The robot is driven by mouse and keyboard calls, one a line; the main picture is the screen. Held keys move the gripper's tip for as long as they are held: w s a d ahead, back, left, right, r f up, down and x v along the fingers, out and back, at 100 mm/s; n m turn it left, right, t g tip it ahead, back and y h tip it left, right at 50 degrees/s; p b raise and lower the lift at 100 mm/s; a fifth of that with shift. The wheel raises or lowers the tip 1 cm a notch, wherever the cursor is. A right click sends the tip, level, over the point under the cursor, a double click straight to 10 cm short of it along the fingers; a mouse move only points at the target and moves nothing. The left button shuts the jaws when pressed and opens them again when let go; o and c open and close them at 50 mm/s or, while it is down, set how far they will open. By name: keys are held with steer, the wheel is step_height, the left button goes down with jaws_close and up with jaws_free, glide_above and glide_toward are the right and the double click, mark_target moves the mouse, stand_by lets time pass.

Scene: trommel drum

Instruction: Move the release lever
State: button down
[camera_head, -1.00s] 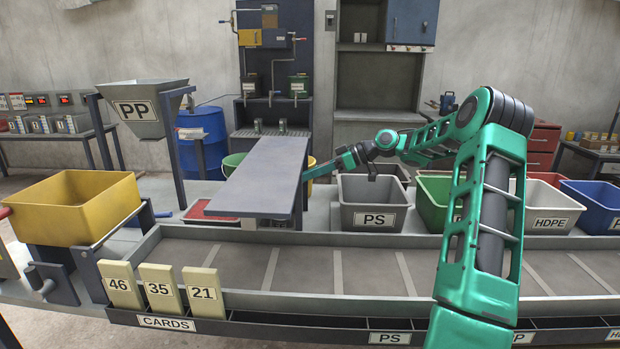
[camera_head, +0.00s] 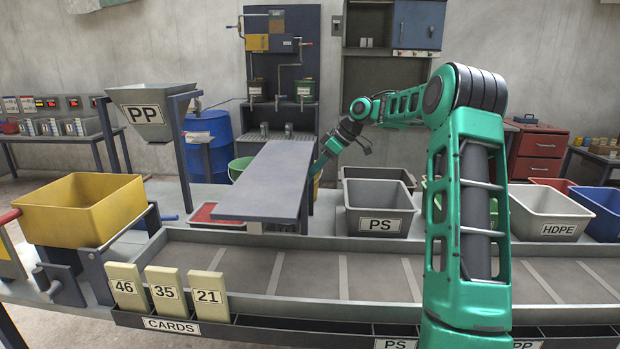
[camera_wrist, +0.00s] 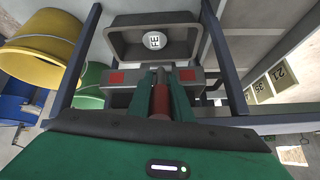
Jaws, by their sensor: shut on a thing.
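In the wrist view my gripper (camera_wrist: 161,76) is shut around a red cylindrical handle, which I take to be the release lever (camera_wrist: 160,103). One green finger stands on each side of it. Beyond the fingertips is a grey bar with two red patches, and the lever's far end meets this area. In the head view my arm reaches behind the sloping grey plate (camera_head: 272,180). That plate hides my fingertips and the lever there.
Dark posts flank the gripper. In the head view, the grey PS bin (camera_head: 380,224) stands right of the plate, and the yellow bin (camera_head: 80,212) is at left.

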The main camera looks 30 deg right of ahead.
steer(key=shift+w+r, duration=0.15)
steer(key=c, duration=1.6)
jaws_free()
steer(key=v, duration=1)
steer(key=shift+d+r, duration=0.15)
steer(key=shift+d, duration=0.05)
